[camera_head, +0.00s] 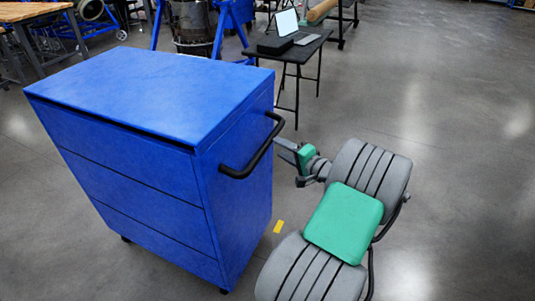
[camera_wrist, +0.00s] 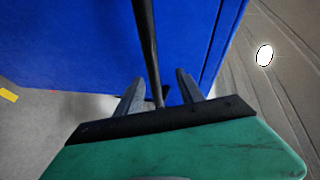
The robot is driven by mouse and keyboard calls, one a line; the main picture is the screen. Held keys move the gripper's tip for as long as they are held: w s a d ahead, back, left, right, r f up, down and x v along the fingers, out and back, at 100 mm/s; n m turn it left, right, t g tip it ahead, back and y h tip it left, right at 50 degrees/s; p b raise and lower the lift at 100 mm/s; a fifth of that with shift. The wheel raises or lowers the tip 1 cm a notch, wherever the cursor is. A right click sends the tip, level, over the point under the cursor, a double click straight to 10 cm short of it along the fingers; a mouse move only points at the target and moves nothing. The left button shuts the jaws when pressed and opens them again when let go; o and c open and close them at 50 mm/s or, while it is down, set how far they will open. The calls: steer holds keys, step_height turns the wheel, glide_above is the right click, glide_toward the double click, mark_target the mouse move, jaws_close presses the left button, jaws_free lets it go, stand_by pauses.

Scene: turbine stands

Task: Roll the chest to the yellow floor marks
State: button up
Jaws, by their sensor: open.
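The chest (camera_head: 125,155) is a blue drawer cabinet on small black casters, standing upright at the left of the head view. Its blue side fills much of the wrist view (camera_wrist: 70,45). A black bar handle (camera_head: 252,155) juts from its right side; it also shows in the wrist view (camera_wrist: 147,40). My gripper (camera_head: 281,147) is open beside the handle. In the wrist view, the handle runs between the two parted fingers (camera_wrist: 160,88), with gaps on both sides. A yellow floor mark (camera_head: 279,227) lies right of the chest's base; a yellow mark also shows in the wrist view (camera_wrist: 8,95).
A small black table (camera_head: 312,44) with a laptop stands behind the chest. Blue stands (camera_head: 228,28) and a wooden bench (camera_head: 22,14) are at the back left. The grey floor to the right is open.

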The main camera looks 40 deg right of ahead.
mark_target(266, 146)
steer(key=shift+m+y, duration=0.4)
steer(key=shift+m, duration=0.1)
steer(key=w+f, duration=0.1)
steer(key=w, duration=0.4)
steer(key=w+f+p, duration=0.1)
steer(key=w, duration=0.1)
steer(key=shift+w+a+f, duration=0.35)
steer(key=shift+a, duration=0.05)
steer(key=shift+c, duration=0.2)
jaws_close()
steer(key=shift+s, duration=0.1)
stand_by(0.4)
